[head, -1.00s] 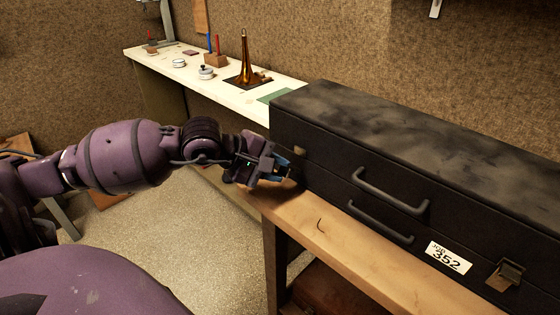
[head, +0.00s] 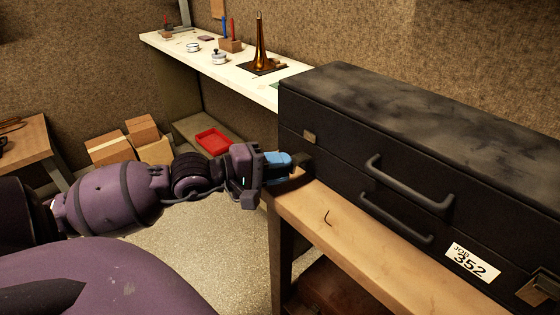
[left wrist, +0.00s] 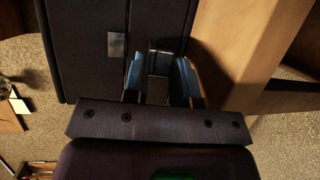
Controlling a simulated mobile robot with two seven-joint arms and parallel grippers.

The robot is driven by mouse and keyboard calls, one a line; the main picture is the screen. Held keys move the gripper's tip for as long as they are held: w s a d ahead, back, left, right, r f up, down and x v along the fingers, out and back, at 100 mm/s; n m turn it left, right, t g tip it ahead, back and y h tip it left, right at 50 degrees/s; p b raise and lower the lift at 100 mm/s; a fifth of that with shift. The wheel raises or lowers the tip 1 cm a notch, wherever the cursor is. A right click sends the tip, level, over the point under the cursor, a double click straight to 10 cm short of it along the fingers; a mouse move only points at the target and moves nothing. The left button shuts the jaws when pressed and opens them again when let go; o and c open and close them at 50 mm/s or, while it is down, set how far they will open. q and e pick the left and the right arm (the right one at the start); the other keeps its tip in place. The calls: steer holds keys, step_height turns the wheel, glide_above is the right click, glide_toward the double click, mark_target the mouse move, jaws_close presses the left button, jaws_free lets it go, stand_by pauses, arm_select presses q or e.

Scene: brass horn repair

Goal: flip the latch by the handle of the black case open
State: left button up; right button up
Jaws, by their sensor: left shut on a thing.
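The black case (head: 420,130) lies on a wooden bench, its lid down. My left gripper (head: 288,162) is at that left end, just below the plate. In the left wrist view, the blue fingers (left wrist: 160,78) are on both sides of the latch lever (left wrist: 160,60), shut on it, while the plate (left wrist: 117,45) lies apart, across the seam. The gripper hides most of the lever in the head view. My right gripper is not seen.
A second latch (head: 535,291) is at the case's right, past the white "JOB 352" label (head: 472,262). A white worktop (head: 240,85) with a brass horn bell (head: 260,48) stands behind. A red tray (head: 213,140) is lower left.

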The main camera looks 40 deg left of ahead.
arm_select(q)
steer(key=shift+f, duration=0.4)
steer(key=o, duration=0.7)
steer(key=shift+o, duration=0.5)
steer(key=shift+r, duration=0.1)
steer(key=p+v, duration=0.2)
steer(key=v, duration=0.8)
steer(key=shift+s+a, duration=0.15)
steer(key=shift+s, duration=0.2)
steer(key=shift+r, duration=0.1)
